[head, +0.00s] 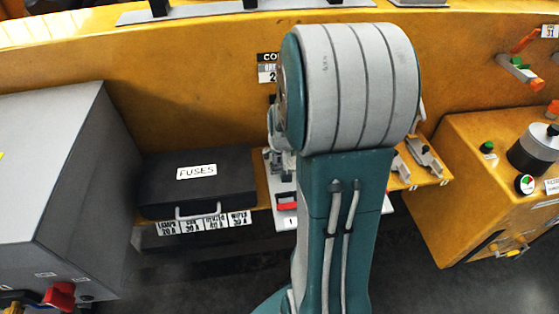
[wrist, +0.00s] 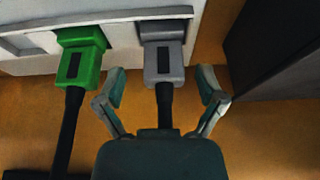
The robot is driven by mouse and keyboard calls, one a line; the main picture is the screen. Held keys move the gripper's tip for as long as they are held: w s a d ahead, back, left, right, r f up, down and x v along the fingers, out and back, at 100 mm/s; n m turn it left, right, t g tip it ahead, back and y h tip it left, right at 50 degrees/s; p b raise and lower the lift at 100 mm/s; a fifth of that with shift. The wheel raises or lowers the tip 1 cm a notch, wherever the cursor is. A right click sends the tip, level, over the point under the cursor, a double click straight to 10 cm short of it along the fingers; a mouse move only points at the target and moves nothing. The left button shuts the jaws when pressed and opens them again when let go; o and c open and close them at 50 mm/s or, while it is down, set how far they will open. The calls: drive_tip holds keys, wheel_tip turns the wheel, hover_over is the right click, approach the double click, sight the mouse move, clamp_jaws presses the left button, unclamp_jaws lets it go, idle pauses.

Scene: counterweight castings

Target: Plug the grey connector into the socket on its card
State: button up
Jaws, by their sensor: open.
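In the wrist view the grey connector (wrist: 164,62) sits at the edge of the white card (wrist: 115,15), with its black cable running down toward my gripper. I cannot tell whether it is fully seated in a socket. My gripper (wrist: 162,92) is open, its two fingers spread on either side of the connector's lower end and cable, with gaps on both sides. A green connector (wrist: 80,60) with a black cable is to the left on the same card. In the head view my arm hides most of the white card (head: 283,218) and my gripper.
A black fuses case (head: 196,178) stands left of the card on the yellow shelf; its dark side (wrist: 270,50) is near the right finger in the wrist view. A grey box (head: 50,170) is far left. A yellow cabinet (head: 470,170) with knobs stands at right.

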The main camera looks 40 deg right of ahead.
drive_tip(key=shift+w+a+f, duration=0.15)
drive_tip(key=shift+a+f, duration=0.15)
drive_tip(key=shift+c, duration=0.3)
drive_tip(key=shift+d, duration=0.15)
clamp_jaws()
